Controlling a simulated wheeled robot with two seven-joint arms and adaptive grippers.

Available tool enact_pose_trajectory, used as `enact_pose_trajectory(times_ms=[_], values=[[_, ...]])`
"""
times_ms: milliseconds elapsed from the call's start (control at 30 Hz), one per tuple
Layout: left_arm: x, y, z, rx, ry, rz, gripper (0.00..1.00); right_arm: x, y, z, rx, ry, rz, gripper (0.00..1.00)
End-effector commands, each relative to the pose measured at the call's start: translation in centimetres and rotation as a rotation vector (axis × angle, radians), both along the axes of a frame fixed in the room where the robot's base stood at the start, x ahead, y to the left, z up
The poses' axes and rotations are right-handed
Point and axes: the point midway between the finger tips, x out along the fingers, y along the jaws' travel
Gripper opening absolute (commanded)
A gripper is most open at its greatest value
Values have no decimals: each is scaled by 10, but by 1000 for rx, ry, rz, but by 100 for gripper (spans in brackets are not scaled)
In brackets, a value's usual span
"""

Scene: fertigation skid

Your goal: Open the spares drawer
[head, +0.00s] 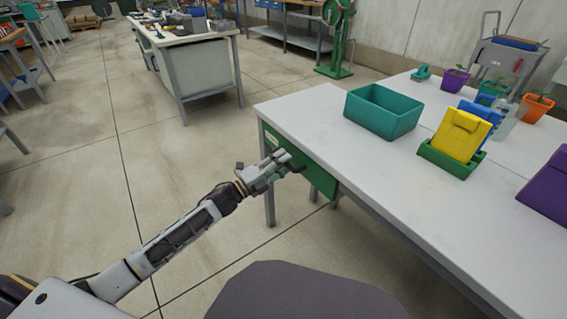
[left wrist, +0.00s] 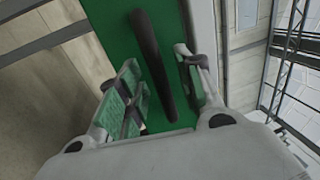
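The green spares drawer (head: 319,178) sits under the near left edge of the white table (head: 300,118), its front looking flush with the frame. It also fills the middle of the left wrist view (left wrist: 112,25). Its dark bar handle (left wrist: 153,65) runs lengthwise between the two fingers there. My left gripper (head: 284,163) is at the drawer front, fingers apart on either side of the handle. A gap shows between the handle and each finger. My right gripper is in neither view.
On the table stand a teal bin (head: 383,112), a green holder with a yellow packet (head: 461,135), small plant pots (head: 455,80) and a purple item (head: 546,190). A table leg (head: 268,192) stands below the drawer.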

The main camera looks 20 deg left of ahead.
Motion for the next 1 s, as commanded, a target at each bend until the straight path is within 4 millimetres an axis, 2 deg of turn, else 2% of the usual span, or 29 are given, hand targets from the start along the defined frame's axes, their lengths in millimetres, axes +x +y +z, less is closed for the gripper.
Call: enact_pose_trajectory(times_ms=[500,567,800,1000], values=[[5,-4,1,0,0,0,35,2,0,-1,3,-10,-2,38],[5,-4,1,0,0,0,30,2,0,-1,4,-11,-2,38],[5,-4,1,0,0,0,0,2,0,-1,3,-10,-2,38],[5,-4,1,1,1,0,0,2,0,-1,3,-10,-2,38]])
